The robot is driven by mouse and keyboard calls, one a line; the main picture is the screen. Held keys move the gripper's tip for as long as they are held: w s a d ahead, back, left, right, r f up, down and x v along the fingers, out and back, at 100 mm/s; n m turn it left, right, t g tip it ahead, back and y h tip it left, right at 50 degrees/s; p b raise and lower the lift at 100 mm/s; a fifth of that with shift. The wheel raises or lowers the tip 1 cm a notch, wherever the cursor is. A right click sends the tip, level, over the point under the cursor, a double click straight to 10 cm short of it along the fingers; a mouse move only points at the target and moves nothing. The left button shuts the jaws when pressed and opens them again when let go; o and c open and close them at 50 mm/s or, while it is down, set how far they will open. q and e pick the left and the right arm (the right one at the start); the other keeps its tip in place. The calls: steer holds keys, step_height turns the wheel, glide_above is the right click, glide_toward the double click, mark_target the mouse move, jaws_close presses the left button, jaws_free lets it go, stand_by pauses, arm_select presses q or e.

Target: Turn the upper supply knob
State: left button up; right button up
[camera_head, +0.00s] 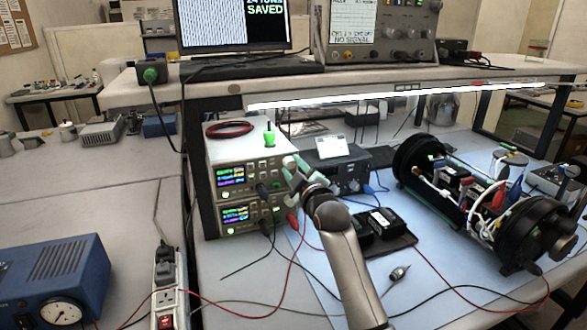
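Two beige bench power supplies are stacked under the shelf. The upper supply (236,177) has a lit, coloured display at its left, and the lower supply (240,214) has a similar one. My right gripper (284,170) is at the right end of the upper supply's front, with pale green fingertips close to the panel. It covers that part of the panel, so the upper knob cannot be made out and contact cannot be told. The finger gap is too small to read. My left gripper is not in view.
Black and red leads hang from the supply fronts across the bench. Black battery packs (383,222) lie on a dark mat to the right. A large open cylinder assembly (470,195) stands further right. The shelf (350,80) overhangs the supplies.

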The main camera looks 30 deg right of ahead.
jaws_close()
steer(key=shift+r+m+p, duration=0.1)
steer(key=shift+m+p, duration=1.05)
steer(key=shift+m, duration=0.05)
steer(key=shift+m+p, duration=1.05)
steer(key=shift+m, duration=0.65)
steer(key=shift+o, duration=0.8)
jaws_free()
